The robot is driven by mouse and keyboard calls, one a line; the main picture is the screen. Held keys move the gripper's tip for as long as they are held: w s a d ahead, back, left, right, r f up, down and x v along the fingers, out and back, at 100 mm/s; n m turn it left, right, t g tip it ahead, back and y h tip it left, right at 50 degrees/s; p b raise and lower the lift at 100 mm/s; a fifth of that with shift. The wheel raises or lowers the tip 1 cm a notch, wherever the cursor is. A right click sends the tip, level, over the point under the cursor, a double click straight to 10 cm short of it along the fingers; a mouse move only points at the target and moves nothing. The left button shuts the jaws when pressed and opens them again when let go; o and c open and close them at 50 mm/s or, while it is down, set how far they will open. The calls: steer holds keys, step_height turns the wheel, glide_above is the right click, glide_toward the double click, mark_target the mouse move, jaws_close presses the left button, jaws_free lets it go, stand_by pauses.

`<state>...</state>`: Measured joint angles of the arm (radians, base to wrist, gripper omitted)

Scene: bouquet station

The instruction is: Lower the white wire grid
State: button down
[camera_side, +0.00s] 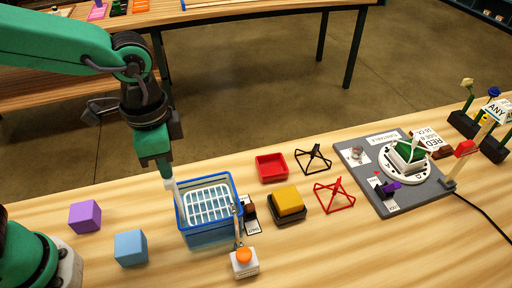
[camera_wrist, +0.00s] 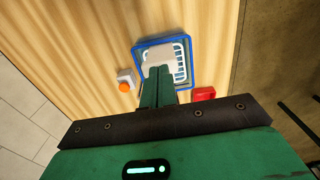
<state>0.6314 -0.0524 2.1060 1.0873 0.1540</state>
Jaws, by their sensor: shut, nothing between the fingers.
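The white wire grid (camera_side: 209,204) sits inside the blue-rimmed bin (camera_side: 208,236), near its top; how it is supported is not clear. In the wrist view the grid (camera_wrist: 179,62) shows in part beyond my fingers, inside the bin's blue rim (camera_wrist: 165,41). My gripper (camera_side: 170,185) is shut with nothing between its fingers. It points down at the left edge of the bin, close to the grid; I cannot tell whether it touches. In the wrist view my fingers (camera_wrist: 157,75) hide part of the grid and bin.
A button box with an orange button (camera_side: 243,257) stands in front of the bin. Purple (camera_side: 85,216) and light blue (camera_side: 131,247) blocks lie left. A red tray (camera_side: 271,167), a yellow block (camera_side: 289,201) and wire stands are right. A grey turntable board (camera_side: 395,180) stands farther right.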

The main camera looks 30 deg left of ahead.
mark_target(169, 180)
steer(key=shift+f, duration=2.5)
steer(key=shift+r, duration=0.15)
steer(key=shift+r, duration=2.4)
steer(key=shift+a, duration=0.1)
steer(key=s+a+r+n+t, duration=0.2)
steer(key=a+n, duration=0.2)
steer(key=a, duration=0.5)
steer(key=s+a+r+n+t, duration=0.2)
steer(key=a+n, duration=0.3)
steer(key=a, duration=0.5)
steer(key=shift+r+t, duration=0.5)
steer(key=shift+t, duration=0.3)
